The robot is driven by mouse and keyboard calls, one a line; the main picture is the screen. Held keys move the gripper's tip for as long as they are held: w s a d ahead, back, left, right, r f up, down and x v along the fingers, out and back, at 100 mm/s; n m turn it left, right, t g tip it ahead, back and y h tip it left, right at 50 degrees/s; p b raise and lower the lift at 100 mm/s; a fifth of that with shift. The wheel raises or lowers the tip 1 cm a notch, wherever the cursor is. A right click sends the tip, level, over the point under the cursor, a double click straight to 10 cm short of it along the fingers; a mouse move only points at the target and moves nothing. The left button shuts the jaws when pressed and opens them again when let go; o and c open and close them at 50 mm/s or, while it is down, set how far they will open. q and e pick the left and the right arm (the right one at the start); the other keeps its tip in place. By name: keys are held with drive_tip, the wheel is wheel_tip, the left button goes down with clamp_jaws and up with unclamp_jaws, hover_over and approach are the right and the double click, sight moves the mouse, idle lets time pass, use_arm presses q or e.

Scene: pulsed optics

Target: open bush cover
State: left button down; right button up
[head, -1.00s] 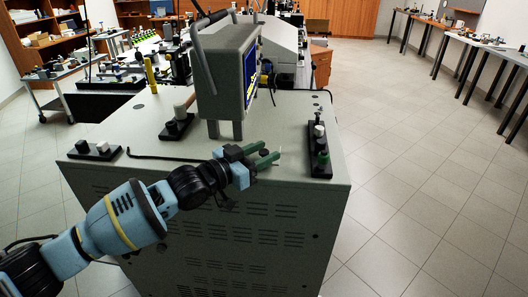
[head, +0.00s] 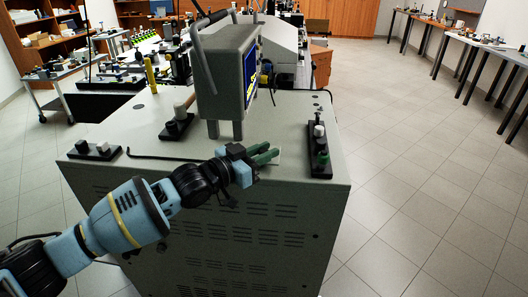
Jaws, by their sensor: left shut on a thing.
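My left gripper (head: 270,154) reaches in from the left over the front part of the grey cabinet's top (head: 225,150). Its green fingers are closed together on something small, most likely the bush cover, which the fingers hide almost completely. A pale edge (head: 279,161) shows just beside the fingertips, low at the cabinet top. I cannot tell whether the cover is raised or still flat. My right gripper is not in view.
A grey monitor (head: 222,75) stands on two legs behind my gripper. A black strip with knobs (head: 319,150) lies to the right, and black blocks with knobs (head: 95,150) and (head: 177,126) to the left. A black rod (head: 165,157) lies nearby. The floor at right is clear.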

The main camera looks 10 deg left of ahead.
use_arm(q)
drive_tip(key=shift+r, duration=0.1)
drive_tip(key=shift+w+r+n+g+y, duration=0.35)
drive_tip(key=shift+r+n+g+y, duration=0.15)
drive_tip(key=shift+n, duration=0.1)
drive_tip(key=shift+w+r+n+g+y+b, duration=0.2)
drive_tip(key=shift+w+r+n+g+y, duration=0.2)
drive_tip(key=shift+w+n+g, duration=0.35)
drive_tip(key=shift+w+r+n+g+y+b, duration=0.15)
drive_tip(key=shift+w+r+n+g+y, duration=0.35)
drive_tip(key=shift+n+g, duration=0.35)
drive_tip(key=shift+w+f, duration=0.1)
drive_tip(key=shift+f, duration=0.05)
drive_tip(key=c, duration=1.3)
unclamp_jaws()
drive_tip(key=shift+o, duration=0.2)
drive_tip(key=shift+a, duration=0.1)
drive_tip(key=v, duration=0.7)
drive_tip(key=shift+a, duration=0.3)
